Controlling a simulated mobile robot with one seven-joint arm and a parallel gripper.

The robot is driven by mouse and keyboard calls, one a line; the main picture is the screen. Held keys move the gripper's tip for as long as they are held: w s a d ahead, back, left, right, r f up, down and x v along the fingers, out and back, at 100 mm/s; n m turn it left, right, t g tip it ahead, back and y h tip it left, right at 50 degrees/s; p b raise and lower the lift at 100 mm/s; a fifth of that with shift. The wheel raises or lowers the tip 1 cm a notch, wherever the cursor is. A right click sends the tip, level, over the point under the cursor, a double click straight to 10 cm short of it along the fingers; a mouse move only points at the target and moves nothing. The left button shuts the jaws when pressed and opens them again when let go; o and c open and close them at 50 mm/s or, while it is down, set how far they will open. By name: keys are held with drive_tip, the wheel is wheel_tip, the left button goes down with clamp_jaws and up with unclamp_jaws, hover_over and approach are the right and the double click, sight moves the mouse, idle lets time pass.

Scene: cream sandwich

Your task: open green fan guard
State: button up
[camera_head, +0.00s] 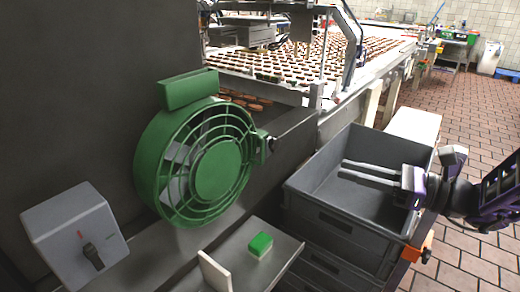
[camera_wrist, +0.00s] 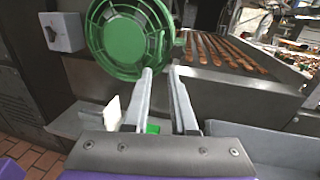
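The green fan guard (camera_head: 215,168) is a round slatted cover on the green fan housing (camera_head: 150,165), fixed to the dark wall panel. It looks closed against the housing, with a small latch or hinge piece (camera_head: 265,146) at its right side. My gripper (camera_head: 343,172) is to the right of the fan, over the grey crate, apart from the guard. In the wrist view the guard (camera_wrist: 122,38) is ahead at the upper middle, beyond my gripper (camera_wrist: 160,72). The two long fingers are parted with nothing between them.
A grey crate (camera_head: 335,222) stands on a stack below my gripper. A small shelf (camera_head: 285,250) under the fan holds a green block (camera_head: 260,244) and a white plate (camera_head: 214,272). A grey switch box (camera_head: 75,235) is at left. A conveyor (camera_head: 375,52) of cookies runs behind.

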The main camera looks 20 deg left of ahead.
drive_tip(key=w+a+b, duration=0.1)
drive_tip(key=w+a, duration=0.2)
drive_tip(key=a, duration=1.3)
drive_tip(key=shift+w+a, duration=0.2)
drive_tip(key=shift+a, duration=0.2)
clamp_jaws()
idle(0.6)
